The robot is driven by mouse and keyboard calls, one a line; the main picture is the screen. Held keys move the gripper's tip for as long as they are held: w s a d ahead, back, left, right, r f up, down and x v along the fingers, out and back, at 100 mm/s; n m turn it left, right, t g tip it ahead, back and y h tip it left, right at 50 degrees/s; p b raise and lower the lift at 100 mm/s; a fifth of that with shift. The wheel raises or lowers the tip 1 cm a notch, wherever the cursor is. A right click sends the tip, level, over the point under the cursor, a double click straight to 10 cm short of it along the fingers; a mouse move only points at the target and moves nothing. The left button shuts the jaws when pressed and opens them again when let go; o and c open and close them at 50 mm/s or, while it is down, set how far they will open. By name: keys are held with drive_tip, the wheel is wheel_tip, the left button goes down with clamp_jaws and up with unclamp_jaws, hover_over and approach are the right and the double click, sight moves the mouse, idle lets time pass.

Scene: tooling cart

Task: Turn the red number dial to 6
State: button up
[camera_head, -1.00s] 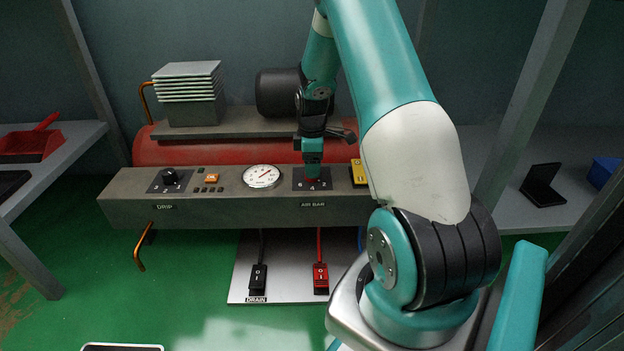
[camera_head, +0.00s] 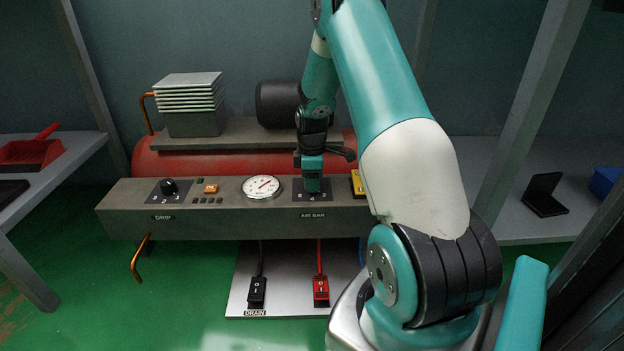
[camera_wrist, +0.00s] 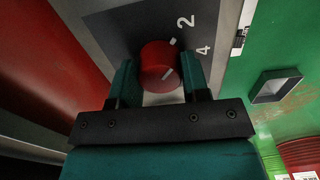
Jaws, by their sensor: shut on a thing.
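The red number dial (camera_wrist: 158,62) shows in the wrist view, a round knob with white marks, on a dark plate (camera_wrist: 120,28) printed with numbers. A 2 and a 4 are readable beside it; a 6 is not readable there. My gripper (camera_wrist: 160,80) has one finger on each side of the dial and is shut on it. In the head view my gripper (camera_head: 312,186) points down onto the AIR BAR plate (camera_head: 333,196) and hides the dial. I cannot tell for certain which number the dial points to.
The grey panel (camera_head: 225,222) also carries a black DRIP dial (camera_head: 169,187), an orange button (camera_head: 211,188), a white gauge (camera_head: 262,187) and a yellow part (camera_head: 358,183) close right of my gripper. Black (camera_head: 257,289) and red (camera_head: 321,290) switches sit below.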

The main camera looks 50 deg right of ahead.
drive_tip(key=shift+r+p, duration=0.15)
drive_tip(key=shift+p, duration=0.15)
drive_tip(key=m+p, duration=0.2)
drive_tip(key=p, duration=0.1)
drive_tip(key=shift+r, duration=0.2)
drive_tip(key=m+p, duration=0.1)
drive_tip(key=p, duration=0.2)
drive_tip(key=shift+m, duration=0.4)
drive_tip(key=m+p, duration=0.5)
drive_tip(key=p, duration=0.1)
drive_tip(key=shift+f+m, duration=0.1)
drive_tip(key=shift+m, duration=0.2)
drive_tip(key=m+p, duration=0.4)
drive_tip(key=m, duration=0.1)
drive_tip(key=m+p, duration=0.2)
drive_tip(key=m, duration=0.3)
drive_tip(key=shift+f, duration=0.2)
drive_tip(key=shift+m+p, duration=0.35)
drive_tip(key=shift+m, duration=0.05)
drive_tip(key=o, duration=0.9)
